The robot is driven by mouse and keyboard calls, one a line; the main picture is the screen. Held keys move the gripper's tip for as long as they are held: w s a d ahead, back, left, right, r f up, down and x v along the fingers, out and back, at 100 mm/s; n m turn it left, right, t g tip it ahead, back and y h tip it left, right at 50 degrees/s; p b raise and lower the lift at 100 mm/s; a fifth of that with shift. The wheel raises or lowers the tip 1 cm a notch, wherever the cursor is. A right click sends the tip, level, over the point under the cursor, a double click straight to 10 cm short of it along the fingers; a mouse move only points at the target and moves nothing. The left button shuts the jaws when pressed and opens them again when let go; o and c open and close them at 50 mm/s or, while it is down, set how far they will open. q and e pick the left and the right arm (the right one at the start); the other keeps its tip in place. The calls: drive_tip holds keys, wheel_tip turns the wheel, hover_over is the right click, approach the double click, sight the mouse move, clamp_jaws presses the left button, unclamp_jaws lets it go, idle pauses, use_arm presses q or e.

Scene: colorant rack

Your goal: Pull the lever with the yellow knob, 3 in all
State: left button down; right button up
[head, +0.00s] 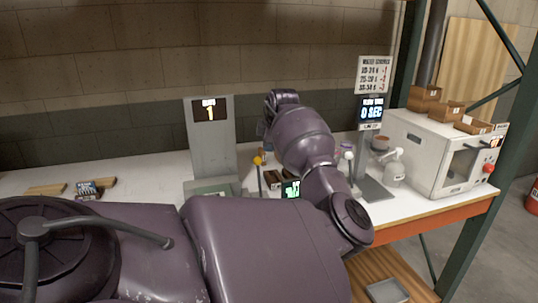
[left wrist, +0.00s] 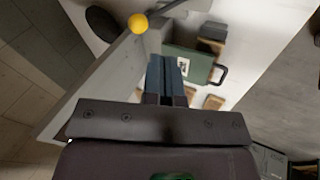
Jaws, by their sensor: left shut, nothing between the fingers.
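The yellow knob (head: 257,160) tops a thin dark lever in front of a grey stand (head: 212,140) whose display reads 1. In the left wrist view the yellow knob (left wrist: 138,23) is up and left of the fingertips, with a visible gap. My left gripper (left wrist: 167,62) is shut and empty, its dark blue fingers together. In the head view my left arm reaches across to the right of the lever, and its fingers are hidden or too small to make out. My right gripper is not in view.
A white-knobbed lever (head: 348,157) stands by a second display (head: 371,109) reading 0 SEC. A white machine (head: 432,150) with small wooden boxes on top is at the right. A green box with a black handle (left wrist: 190,65) lies below the fingers.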

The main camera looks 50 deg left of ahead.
use_arm(q)
drive_tip(key=shift+v, duration=2.4)
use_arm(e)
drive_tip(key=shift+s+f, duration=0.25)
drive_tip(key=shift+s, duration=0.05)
use_arm(q)
drive_tip(key=shift+a, duration=0.15)
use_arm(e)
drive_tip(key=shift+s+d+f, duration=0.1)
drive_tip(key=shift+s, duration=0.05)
